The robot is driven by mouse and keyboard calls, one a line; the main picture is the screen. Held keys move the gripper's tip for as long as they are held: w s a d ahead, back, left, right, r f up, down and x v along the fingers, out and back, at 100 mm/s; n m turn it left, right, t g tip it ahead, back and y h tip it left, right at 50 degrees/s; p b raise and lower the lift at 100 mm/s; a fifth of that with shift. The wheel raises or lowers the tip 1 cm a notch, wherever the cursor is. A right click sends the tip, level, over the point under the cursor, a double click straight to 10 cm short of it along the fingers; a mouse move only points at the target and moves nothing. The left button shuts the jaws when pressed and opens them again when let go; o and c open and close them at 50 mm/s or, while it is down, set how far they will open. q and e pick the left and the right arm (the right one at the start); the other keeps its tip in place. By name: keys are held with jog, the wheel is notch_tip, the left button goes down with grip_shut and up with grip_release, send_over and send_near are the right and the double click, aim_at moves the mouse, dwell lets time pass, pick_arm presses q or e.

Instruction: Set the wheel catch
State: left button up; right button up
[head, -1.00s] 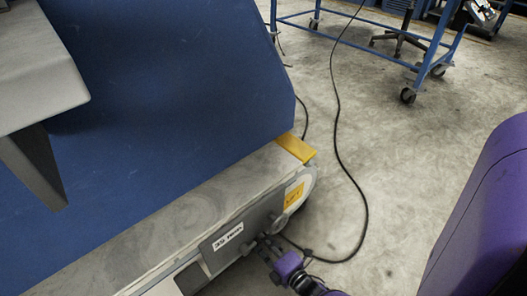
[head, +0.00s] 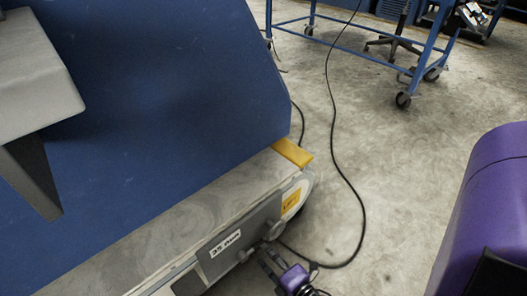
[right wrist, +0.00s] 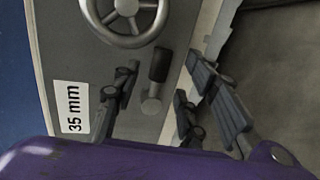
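The handwheel (right wrist: 125,15) is a grey spoked wheel on the grey side panel, cut off by the top of the right wrist view. Below it is the catch, a short lever with a black grip (right wrist: 159,65) pointing up from a round pivot (right wrist: 151,106). My right gripper (right wrist: 166,72) is open, with dark fingers to the left and right of the lever in the picture. I cannot tell whether either finger touches it. In the head view my right gripper (head: 270,262) is beside the panel, below the wheel (head: 275,230). My left gripper is not in view.
The panel carries a "35 mm" label (head: 225,243) and a yellow label (head: 291,202). A yellow block (head: 292,153) sits on the grey ledge by the blue board (head: 150,90). A black cable (head: 340,165) crosses the open floor. A blue wheeled frame (head: 350,35) stands behind.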

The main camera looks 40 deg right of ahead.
jog(key=v, duration=0.8)
jog(key=shift+s, duration=0.35)
